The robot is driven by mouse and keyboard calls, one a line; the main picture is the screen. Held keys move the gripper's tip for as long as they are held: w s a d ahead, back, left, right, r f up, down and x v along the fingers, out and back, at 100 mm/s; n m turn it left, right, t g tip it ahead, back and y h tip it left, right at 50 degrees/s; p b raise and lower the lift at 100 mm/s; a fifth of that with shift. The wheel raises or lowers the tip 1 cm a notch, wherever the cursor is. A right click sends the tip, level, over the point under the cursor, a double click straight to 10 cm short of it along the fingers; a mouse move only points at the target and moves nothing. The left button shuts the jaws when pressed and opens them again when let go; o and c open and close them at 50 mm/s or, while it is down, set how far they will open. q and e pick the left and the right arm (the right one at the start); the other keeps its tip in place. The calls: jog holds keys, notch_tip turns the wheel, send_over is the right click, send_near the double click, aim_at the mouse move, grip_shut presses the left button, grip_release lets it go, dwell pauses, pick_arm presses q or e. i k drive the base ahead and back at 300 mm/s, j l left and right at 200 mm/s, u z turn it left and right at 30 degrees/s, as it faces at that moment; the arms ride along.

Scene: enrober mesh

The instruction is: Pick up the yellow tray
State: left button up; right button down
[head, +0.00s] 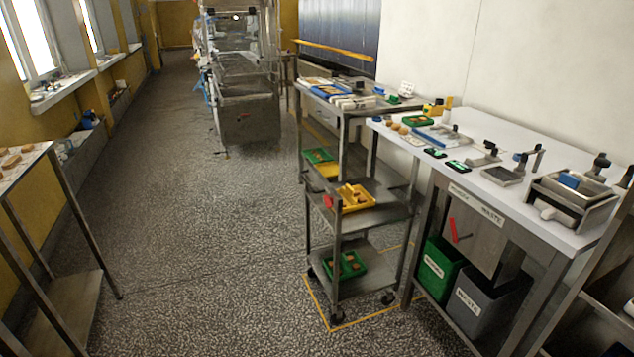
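A yellow tray (355,206) sits on the middle shelf of a metal cart (320,217), with brownish pieces in it and a red item at its left end. I cannot tell which yellow one is meant. Neither of my grippers is in view.
A green tray (345,265) lies on the cart's bottom shelf. A white-topped table (540,200) with tools stands right of the cart, bins (438,262) beneath it. A metal-legged table (75,300) stands at left. The speckled floor (200,230) between is clear.

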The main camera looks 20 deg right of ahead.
aim_at(355, 197)
jog(key=i+j+z, duration=0.1)
jog(key=i+z, duration=0.2)
jog(key=i, duration=0.15)
jog(key=i+j+z, duration=0.2)
jog(key=i+z, duration=0.15)
jog(key=i, duration=0.15)
jog(key=i+j+z, duration=0.3)
jog(key=i, duration=0.15)
